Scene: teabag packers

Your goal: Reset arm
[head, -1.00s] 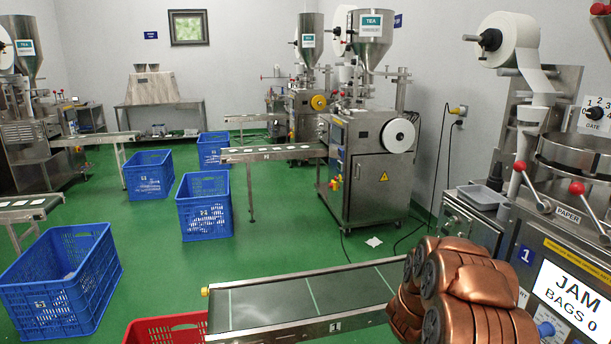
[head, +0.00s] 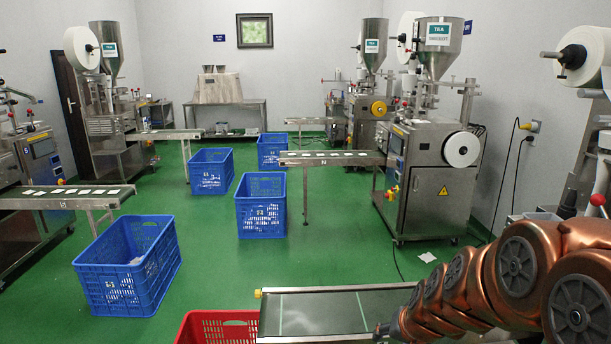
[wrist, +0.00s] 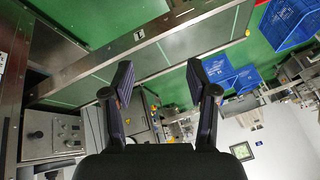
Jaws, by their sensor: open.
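My gripper (wrist: 158,85) is open and empty in the wrist view, its two dark fingers spread apart with nothing between them. The wrist view is strongly tilted; the grey conveyor (wrist: 205,47) crosses behind the fingers. In the head view my copper-coloured arm fills the lower right, its end by the near conveyor (head: 315,312). The fingers are not clear in the head view.
A red crate (head: 216,318) stands at the conveyor's left end. Several blue crates (head: 127,268) stand on the green floor. A tea machine (head: 432,180) stands at the back right. A white packet (head: 453,240) lies on the floor.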

